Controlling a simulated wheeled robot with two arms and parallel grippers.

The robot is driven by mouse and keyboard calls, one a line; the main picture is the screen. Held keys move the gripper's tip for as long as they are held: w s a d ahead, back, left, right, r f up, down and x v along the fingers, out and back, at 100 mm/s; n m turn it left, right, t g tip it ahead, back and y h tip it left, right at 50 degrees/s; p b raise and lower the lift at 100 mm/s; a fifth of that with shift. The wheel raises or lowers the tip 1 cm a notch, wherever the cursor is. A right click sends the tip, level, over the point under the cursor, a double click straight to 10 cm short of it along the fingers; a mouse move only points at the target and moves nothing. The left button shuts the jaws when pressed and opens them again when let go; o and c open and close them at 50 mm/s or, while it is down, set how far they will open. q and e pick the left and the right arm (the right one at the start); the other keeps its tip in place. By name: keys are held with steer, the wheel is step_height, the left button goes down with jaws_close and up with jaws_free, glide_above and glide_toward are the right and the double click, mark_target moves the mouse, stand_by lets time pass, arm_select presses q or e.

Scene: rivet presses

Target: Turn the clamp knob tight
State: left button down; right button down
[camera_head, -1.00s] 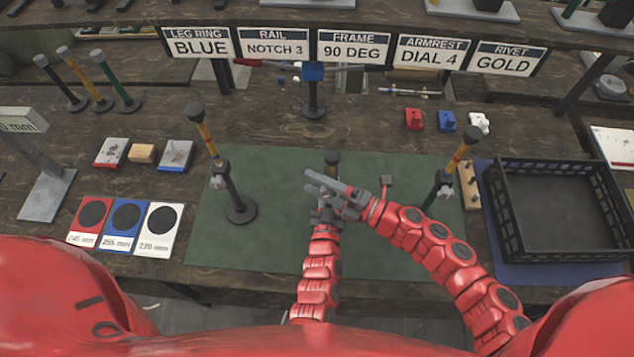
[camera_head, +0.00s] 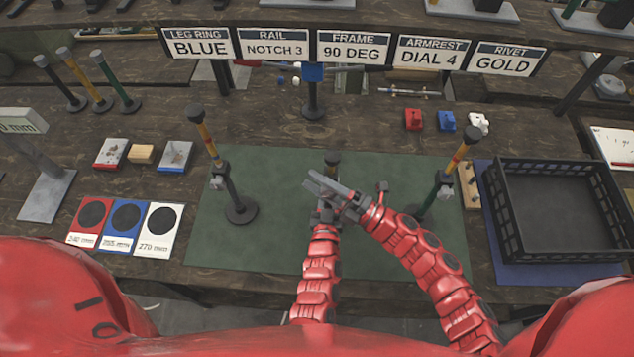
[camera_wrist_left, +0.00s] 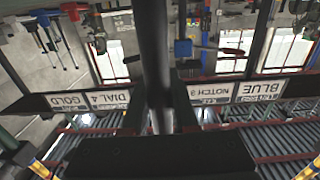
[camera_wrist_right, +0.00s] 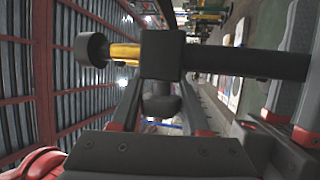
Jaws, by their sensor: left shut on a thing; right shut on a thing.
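A dark-capped post (camera_head: 332,158) stands at the middle of the green mat (camera_head: 285,170), mostly hidden by my grippers. In the right wrist view the post has a black cap, a yellow band and a dark clamp block (camera_wrist_right: 162,55). The clamp knob (camera_wrist_right: 162,105) sticks out of the block between the fingers of my right gripper (camera_wrist_right: 160,115), shut on it. The right gripper also shows in the head view (camera_head: 328,186). My left gripper (camera_head: 324,212) is just below it, shut on the dark post tube (camera_wrist_left: 155,60), which runs between its fingers in the left wrist view.
Similar posts with clamps stand at the mat's left (camera_head: 228,185) and right (camera_head: 443,190). A black crate (camera_head: 550,252) is on the right. Red, blue and white cards (camera_head: 125,226) lie on the left. A label row (camera_head: 353,48) hangs at the back. The mat's front is clear beside my arms.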

steer(key=shift+d+r+m+t+y, duration=0.1)
steer(key=shift+r+m+t+y, duration=0.05)
steer(key=shift+m+t+y, duration=0.5)
steer(key=shift+d+r+m+t+y, duration=0.15)
steer(key=shift+m+t+y, duration=0.25)
steer(key=shift+t, duration=0.35)
steer(key=shift+c, duration=1.9)
jaws_free()
steer(key=v, duration=1.2)
